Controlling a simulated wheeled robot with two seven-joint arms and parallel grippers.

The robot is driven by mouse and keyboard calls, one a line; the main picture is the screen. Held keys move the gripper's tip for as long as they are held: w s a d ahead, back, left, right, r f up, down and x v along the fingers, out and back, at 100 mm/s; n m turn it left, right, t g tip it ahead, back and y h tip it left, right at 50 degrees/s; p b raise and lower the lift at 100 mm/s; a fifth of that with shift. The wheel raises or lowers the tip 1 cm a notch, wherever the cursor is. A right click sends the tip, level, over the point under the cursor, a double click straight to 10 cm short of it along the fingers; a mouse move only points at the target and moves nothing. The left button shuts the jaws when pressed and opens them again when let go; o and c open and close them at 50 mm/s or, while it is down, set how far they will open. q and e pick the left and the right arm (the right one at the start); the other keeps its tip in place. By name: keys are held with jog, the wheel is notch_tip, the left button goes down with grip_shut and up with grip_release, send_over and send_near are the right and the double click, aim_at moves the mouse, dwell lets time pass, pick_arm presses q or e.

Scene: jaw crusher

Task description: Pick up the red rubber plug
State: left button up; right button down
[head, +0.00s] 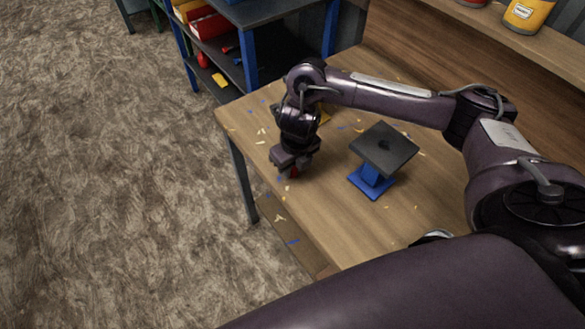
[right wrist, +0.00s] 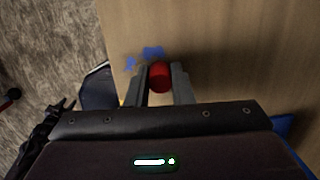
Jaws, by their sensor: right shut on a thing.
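The red rubber plug (right wrist: 160,76) sits between the two fingers of my right gripper (right wrist: 161,88) in the right wrist view. The fingers are shut on it from both sides. In the head view, the right gripper (head: 292,168) points down over the left part of the wooden table (head: 330,225). A bit of the red plug (head: 293,172) shows below the gripper there. I cannot tell whether the plug touches the table. My left gripper is not in view.
A dark tilted plate on a blue stand (head: 371,182) is on the table to the right of the gripper. Blue and yellow scraps lie scattered around. A blue-framed shelf (head: 250,62) stands behind the table. A yellow can (head: 526,14) is on the upper ledge.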

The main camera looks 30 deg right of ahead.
jog(key=shift+r, duration=0.15)
jog(key=shift+w+r, duration=0.1)
jog(key=shift+r, duration=0.25)
notch_tip(320, 180, up, 19)
jog(key=p, duration=0.7)
jog(key=shift+p, duration=0.3)
